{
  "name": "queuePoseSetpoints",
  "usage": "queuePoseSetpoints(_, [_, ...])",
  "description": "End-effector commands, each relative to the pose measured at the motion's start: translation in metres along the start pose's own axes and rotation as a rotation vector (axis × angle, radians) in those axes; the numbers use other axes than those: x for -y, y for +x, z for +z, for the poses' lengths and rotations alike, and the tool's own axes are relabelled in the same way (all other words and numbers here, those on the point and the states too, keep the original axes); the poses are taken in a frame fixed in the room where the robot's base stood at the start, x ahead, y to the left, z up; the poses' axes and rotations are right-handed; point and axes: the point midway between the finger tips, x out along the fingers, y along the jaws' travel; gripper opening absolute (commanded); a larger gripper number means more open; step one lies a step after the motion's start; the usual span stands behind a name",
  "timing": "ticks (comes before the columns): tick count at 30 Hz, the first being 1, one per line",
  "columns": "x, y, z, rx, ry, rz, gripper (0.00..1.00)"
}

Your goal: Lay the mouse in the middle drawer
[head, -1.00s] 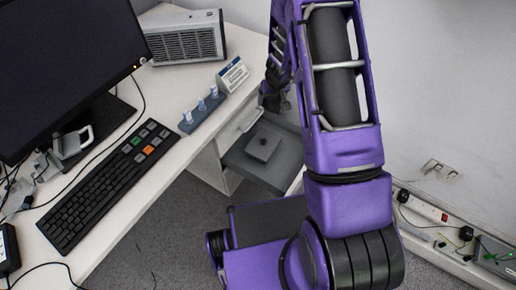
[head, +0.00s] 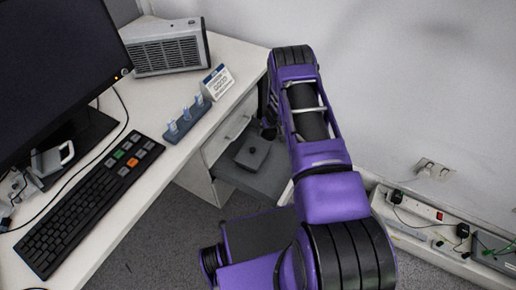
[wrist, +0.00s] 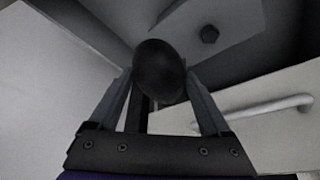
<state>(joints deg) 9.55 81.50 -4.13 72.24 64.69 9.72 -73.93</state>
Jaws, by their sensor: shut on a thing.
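The mouse (wrist: 160,68) is a dark rounded shape between the two fingers of my gripper (wrist: 160,88) in the wrist view. The fingers are shut on its sides. An open grey drawer (head: 272,180) juts out below a white drawer front with a bar handle (head: 238,126) in the head view. That handle also shows at the right of the wrist view. My gripper is above the open drawer, near its right side; my arm hides most of it and the mouse in the head view. The gap to the drawer floor is unclear.
A dark grey box with a knob (head: 252,152) lies in the open drawer. A wall stands close on the right.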

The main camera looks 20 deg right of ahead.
Motion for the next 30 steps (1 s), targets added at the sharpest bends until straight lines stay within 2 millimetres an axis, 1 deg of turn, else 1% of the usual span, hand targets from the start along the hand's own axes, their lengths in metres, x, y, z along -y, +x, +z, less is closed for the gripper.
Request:
queuePoseSetpoints(1, [0.0,0.012,0.006,0.002,-0.001,0.0,0.23])
queuePoseSetpoints(3, [0.0,0.022,0.01,0.001,-0.001,0.001,0.23])
queuePoseSetpoints(11, [0.0,0.043,0.017,0.0,-0.002,0.001,0.23])
queuePoseSetpoints(16, [0.0,0.066,0.028,0.001,-0.001,0.0,0.23])
queuePoseSetpoints(25, [0.0,0.067,0.028,-0.001,-0.001,0.001,0.23])
queuePoseSetpoints(29, [0.0,0.071,0.029,0.0,-0.001,0.0,0.23])
queuePoseSetpoints(30, [0.0,0.072,0.03,0.0,-0.001,0.0,0.83])
